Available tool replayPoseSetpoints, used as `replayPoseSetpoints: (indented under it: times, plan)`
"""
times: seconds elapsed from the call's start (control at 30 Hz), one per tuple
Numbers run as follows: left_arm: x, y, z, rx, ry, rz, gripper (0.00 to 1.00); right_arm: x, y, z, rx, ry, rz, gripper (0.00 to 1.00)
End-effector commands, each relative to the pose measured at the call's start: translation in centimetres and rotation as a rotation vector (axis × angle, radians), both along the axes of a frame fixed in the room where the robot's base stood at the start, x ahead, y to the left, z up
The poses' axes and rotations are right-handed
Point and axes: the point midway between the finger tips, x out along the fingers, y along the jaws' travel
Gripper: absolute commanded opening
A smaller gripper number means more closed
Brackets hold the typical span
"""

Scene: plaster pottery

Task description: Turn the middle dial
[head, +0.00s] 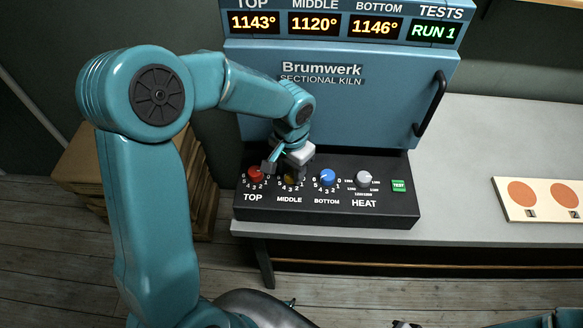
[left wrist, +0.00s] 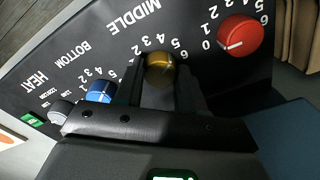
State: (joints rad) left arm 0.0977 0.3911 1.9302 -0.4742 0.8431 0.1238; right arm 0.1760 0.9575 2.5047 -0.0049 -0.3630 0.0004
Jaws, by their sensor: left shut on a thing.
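The yellow-brown middle dial (head: 290,178) is on the black control panel (head: 330,215) below the kiln, partly hidden by my left gripper (head: 284,168) in the head view. In the left wrist view the dial (left wrist: 159,68) sits between the two dark fingers of my left gripper (left wrist: 160,82), which is shut on it. The dial's pointer position is hard to make out. The red top dial (head: 255,174) is just left of the gripper, and the blue bottom dial (head: 327,177) is just right of it. My right gripper is not clearly visible.
The grey heat dial (head: 364,178) and green test button (head: 398,185) are farther right. The kiln display (head: 345,25) reads 1143, 1120 and 1146 degrees, and RUN 1. A board with orange discs (head: 545,200) lies at the right of the bench, with free room between.

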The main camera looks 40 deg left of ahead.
Motion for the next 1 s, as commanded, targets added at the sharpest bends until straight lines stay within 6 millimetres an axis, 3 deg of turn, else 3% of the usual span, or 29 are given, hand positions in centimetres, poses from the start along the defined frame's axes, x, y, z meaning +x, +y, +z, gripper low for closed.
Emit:
replayPoseSetpoints:
  times: [0.4, 0.43, 0.5, 0.83, 1.0]
  plan:
    - [0.0, 0.0, 0.1, 0.001, 0.001, -0.004, 0.09, 0.0, 0.0, 0.0, 0.0, 0.0, 0.0, 0.0]
    - [0.0, 0.0, 0.1, 0.001, 0.001, -0.004, 0.49, 0.0, 0.0, 0.0, 0.0, 0.0, 0.0, 0.0]
    - [0.0, 0.0, 0.1, 0.001, 0.001, -0.004, 0.65, 0.0, 0.0, 0.0, 0.0, 0.0, 0.0, 0.0]
    - [0.0, 0.0, 0.4, 0.001, -0.001, -0.004, 0.65, 0.0, 0.0, 0.0, 0.0, 0.0, 0.0, 0.0]
    - [0.1, 0.0, 3.1, 0.0, -0.006, -0.003, 0.65, 0.0, 0.0, -0.1, 0.0, 0.0, 0.0, 0.0]
